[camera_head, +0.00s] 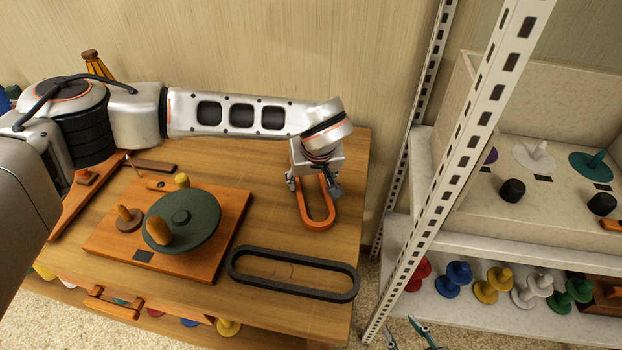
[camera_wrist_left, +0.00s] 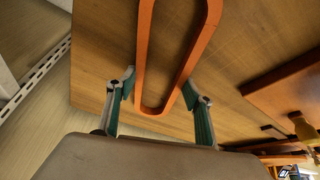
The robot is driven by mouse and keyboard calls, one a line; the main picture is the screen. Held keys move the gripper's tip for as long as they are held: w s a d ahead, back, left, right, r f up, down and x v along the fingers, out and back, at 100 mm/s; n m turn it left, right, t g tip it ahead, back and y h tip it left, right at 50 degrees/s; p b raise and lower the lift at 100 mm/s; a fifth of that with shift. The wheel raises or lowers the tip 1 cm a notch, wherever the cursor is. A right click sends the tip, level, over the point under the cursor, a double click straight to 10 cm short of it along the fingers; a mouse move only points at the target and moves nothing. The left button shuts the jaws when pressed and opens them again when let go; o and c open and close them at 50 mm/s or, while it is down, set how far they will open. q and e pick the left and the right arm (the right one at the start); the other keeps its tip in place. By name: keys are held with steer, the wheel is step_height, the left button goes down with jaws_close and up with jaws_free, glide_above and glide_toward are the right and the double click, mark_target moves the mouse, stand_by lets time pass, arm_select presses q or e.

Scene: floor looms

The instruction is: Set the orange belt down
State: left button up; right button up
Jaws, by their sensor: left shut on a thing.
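The orange belt (camera_head: 318,212) is a long closed loop over the right end of the wooden table, near its back corner. My left gripper (camera_head: 313,188) points down at the loop's back end. In the left wrist view, the orange belt (camera_wrist_left: 144,80) runs between the two teal fingers of my left gripper (camera_wrist_left: 160,92), which is shut on it. Whether the belt touches the tabletop is hard to tell. My right gripper (camera_head: 407,330) shows only its teal fingertips at the bottom edge, spread apart and empty.
A black belt (camera_head: 293,292) lies at the table's front. Left of it, a wooden board (camera_head: 112,228) bears a dark green disc (camera_head: 190,212) and pegs. A white metal shelf (camera_head: 445,215) with coloured knobbed pieces stands right. Bare tabletop (camera_head: 265,225) lies between board and orange belt.

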arm_select(q)
steer(key=shift+r, duration=0.1)
steer(key=o, duration=1.2)
steer(key=shift+o, duration=0.2)
steer(key=shift+r, duration=0.25)
steer(key=p+v, duration=0.1)
steer(key=v, duration=1)
steer(key=shift+s+r+p, duration=0.2)
steer(key=shift+p, duration=0.2)
steer(key=shift+d, duration=0.1)
